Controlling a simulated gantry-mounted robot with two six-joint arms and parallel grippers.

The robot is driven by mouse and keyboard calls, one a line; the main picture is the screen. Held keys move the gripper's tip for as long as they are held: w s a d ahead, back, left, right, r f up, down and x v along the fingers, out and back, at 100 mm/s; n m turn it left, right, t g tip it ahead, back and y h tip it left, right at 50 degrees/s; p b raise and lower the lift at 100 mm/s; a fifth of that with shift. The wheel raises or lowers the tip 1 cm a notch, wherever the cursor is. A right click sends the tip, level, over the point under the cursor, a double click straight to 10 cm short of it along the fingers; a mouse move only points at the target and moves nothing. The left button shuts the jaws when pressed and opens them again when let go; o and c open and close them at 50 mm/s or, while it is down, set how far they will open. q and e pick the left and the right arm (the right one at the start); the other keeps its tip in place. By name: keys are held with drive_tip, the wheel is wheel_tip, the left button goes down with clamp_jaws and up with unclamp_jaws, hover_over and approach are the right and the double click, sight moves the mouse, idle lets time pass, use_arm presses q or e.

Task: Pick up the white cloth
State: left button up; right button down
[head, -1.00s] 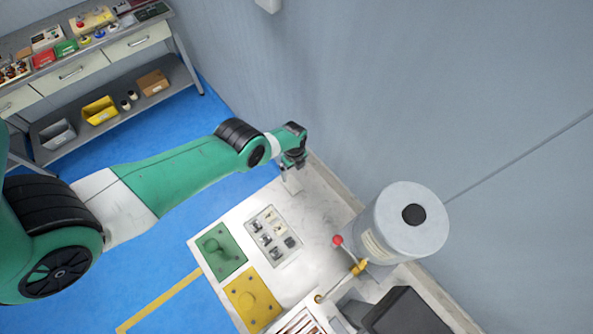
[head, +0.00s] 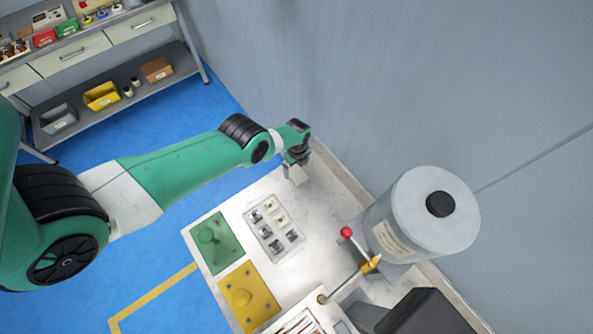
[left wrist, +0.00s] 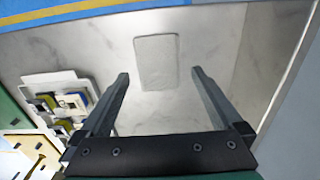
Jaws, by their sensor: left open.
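The white cloth (left wrist: 155,62) lies flat as a small rectangle on the pale marbled bench top, in the left wrist view. It lies ahead of and between the fingers of my left gripper (left wrist: 160,80). My left gripper is open and empty, and the cloth appears apart from its fingers. In the head view the left gripper (head: 295,172) is over the far end of the bench top, pointing down. The cloth cannot be made out there. My right gripper is not in view.
A tray of small parts (head: 273,225) lies near the left gripper, beside a green plate (head: 226,248) and a yellow plate (head: 262,305). A large grey cylinder (head: 415,225) and a red-knobbed lever (head: 346,232) stand to the right. The wall borders the bench.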

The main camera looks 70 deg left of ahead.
sight(296, 173)
use_arm(q)
wheel_tip(296, 173, down, 4)
drive_tip(key=b, duration=0.2)
drive_tip(key=shift+s+b, duration=0.1)
drive_tip(key=shift+b, duration=0.2)
drive_tip(key=shift+r, duration=0.15)
drive_tip(key=c, duration=1.2)
drive_tip(key=shift+c, duration=0.2)
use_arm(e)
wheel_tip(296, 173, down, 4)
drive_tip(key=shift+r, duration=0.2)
use_arm(q)
drive_tip(key=shift+r+p, duration=0.15)
drive_tip(key=shift+p, duration=0.15)
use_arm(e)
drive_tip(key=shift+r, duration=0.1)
